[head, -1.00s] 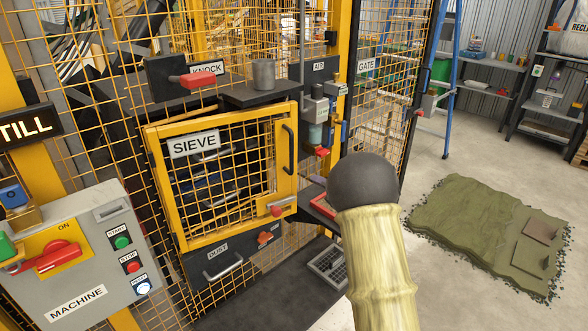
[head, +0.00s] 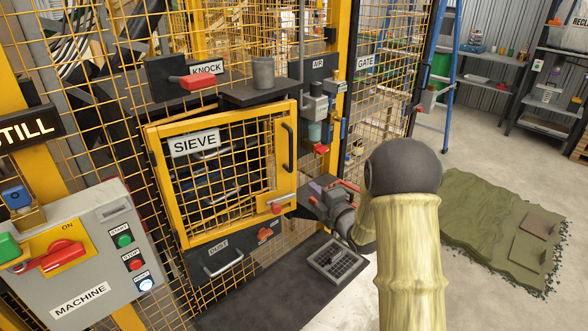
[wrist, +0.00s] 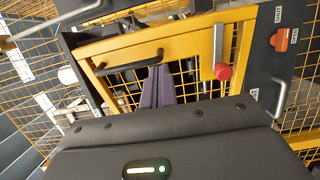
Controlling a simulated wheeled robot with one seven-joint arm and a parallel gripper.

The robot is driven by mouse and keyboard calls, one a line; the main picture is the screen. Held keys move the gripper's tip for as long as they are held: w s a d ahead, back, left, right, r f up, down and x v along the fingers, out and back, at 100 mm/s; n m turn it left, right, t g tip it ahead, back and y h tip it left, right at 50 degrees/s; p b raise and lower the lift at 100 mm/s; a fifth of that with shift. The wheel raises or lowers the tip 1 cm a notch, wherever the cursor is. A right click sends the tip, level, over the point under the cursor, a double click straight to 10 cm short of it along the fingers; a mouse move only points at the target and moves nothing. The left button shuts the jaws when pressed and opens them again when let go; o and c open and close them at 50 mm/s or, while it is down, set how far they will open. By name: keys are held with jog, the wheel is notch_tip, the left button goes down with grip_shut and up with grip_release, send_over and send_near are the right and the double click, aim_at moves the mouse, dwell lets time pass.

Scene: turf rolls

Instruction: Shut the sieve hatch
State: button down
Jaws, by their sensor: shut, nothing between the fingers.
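The sieve hatch (head: 285,165) is a yellow-framed mesh door with a SIEVE label, a black handle (head: 288,146) on its right side and a red-knobbed latch (head: 278,208) low on the right. It looks tilted out from its opening, but I cannot tell how wide the gap is. My gripper (head: 317,188) is just right of the hatch, partly hidden by my wrist and arm. In the wrist view my purple fingers (wrist: 156,86) are together and empty, pointing at the hatch near its handle (wrist: 130,64); the red knob (wrist: 223,72) lies to their right. I see no clear contact.
Below the hatch are an orange lever (head: 265,235) and the DUST drawer (head: 222,262). A shelf with a grey cup (head: 263,74) is above it. The machine panel (head: 90,255) stands left. Air fittings (head: 316,110) are on the right post. Turf (head: 500,225) lies on the right floor.

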jog(key=p+x, duration=0.3)
jog(key=x, duration=0.9)
jog(key=shift+w+p, duration=0.25)
jog(key=shift+p, duration=0.1)
jog(key=shift+w+a, duration=0.1)
